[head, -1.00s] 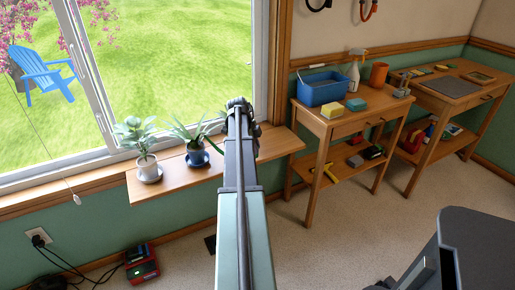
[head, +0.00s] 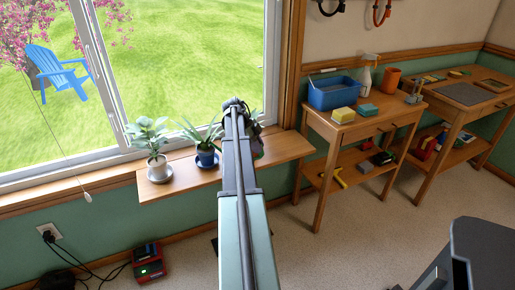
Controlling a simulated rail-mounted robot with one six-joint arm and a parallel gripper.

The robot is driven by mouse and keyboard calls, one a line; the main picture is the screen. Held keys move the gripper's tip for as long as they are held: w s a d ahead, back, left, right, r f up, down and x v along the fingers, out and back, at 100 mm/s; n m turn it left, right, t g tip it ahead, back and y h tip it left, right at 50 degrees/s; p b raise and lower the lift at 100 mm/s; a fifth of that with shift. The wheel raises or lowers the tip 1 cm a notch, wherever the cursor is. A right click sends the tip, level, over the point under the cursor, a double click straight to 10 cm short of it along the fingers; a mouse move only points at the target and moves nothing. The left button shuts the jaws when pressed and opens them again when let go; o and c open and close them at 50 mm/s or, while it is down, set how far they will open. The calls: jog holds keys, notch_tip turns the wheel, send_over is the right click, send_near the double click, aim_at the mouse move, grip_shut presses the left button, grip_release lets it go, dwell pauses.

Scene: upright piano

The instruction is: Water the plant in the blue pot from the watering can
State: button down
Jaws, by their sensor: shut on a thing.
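The blue pot (head: 206,158) with a spiky green plant (head: 197,134) stands upright on a blue saucer (head: 201,166) on the wooden shelf under the window. My arm reaches forward over the shelf, its end just right of the blue pot in the picture. My gripper (head: 256,135) is mostly hidden behind my arm. No watering can shows elsewhere.
A leafy plant in a white pot (head: 157,168) stands left of the blue pot on the shelf (head: 283,151). The shelf's right part is clear. A workbench with a blue bin (head: 333,95), sponges and a spray bottle (head: 365,73) stands right. The window is behind the shelf.

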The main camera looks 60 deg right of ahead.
jog(key=shift+w+r+g+h+p, duration=0.15)
jog(key=shift+r+g+p, duration=0.3)
jog(key=shift+r, duration=0.45)
jog(key=shift+w+r+g+h+p, duration=0.15)
jog(key=shift+r+g+p, duration=0.2)
jog(key=shift+r+g, duration=0.35)
jog(key=shift+w+a+r+g+p, duration=0.1)
jog(key=shift+w+r+g+p, duration=0.2)
jog(key=shift+r, duration=0.4)
jog(key=shift+w+r+g+p, duration=0.15)
jog(key=shift+w+r+g, duration=0.1)
jog(key=shift+r, duration=0.45)
jog(key=shift+s, duration=0.15)
